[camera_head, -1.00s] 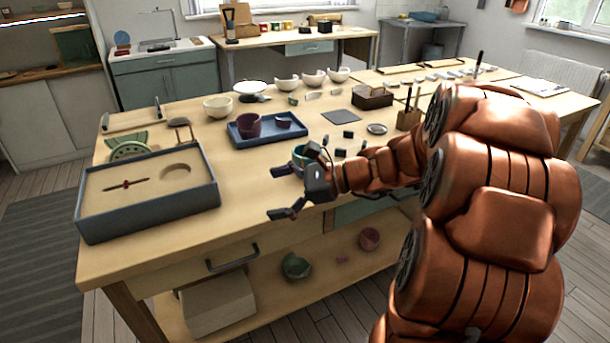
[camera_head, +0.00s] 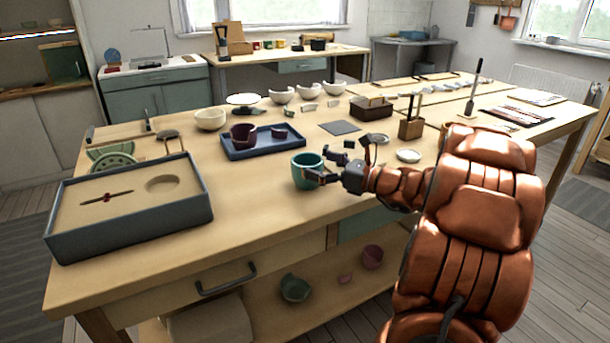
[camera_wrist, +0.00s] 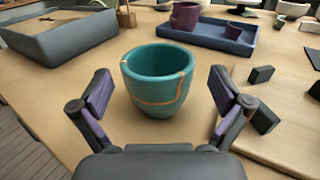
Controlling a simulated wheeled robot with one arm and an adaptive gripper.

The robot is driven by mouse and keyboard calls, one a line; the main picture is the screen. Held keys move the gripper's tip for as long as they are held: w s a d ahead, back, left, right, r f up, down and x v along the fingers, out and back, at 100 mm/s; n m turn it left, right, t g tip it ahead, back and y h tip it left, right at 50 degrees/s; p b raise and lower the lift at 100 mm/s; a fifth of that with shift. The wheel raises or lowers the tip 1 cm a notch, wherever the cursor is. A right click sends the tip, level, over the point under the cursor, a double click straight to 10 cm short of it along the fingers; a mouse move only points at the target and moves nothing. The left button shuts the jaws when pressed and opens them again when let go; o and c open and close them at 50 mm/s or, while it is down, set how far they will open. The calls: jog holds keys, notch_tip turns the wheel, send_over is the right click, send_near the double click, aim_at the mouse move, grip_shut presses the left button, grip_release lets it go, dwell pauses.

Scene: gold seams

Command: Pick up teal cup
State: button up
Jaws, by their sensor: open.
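The teal cup (camera_head: 306,171) stands upright on the wooden bench, near its front edge. In the wrist view the cup (camera_wrist: 158,82) shows orange-gold seams running around its side and over its rim. My gripper (camera_head: 314,165) is open, at the right side of the cup in the head view. In the wrist view my gripper (camera_wrist: 160,90) has one finger to the left and one to the right of the cup, with visible gaps on both sides. The fingers do not appear to touch it.
A blue tray (camera_head: 232,154) with purple pottery stands behind the cup. A sand-filled box (camera_head: 130,235) sits at the left. Small dark blocks (camera_wrist: 262,75) lie close to the right finger. Bare bench top lies between box and cup.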

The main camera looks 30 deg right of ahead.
aim_at(296, 159)
jog(key=shift+w+a+f, duration=0.25)
jog(key=shift+w+a, duration=0.3)
jog(key=shift+w, duration=0.25)
jog(key=shift+b+x, duration=0.3)
jog(key=shift+x, duration=0.8)
jog(key=shift+r, duration=0.1)
jog(key=c, duration=0.9)
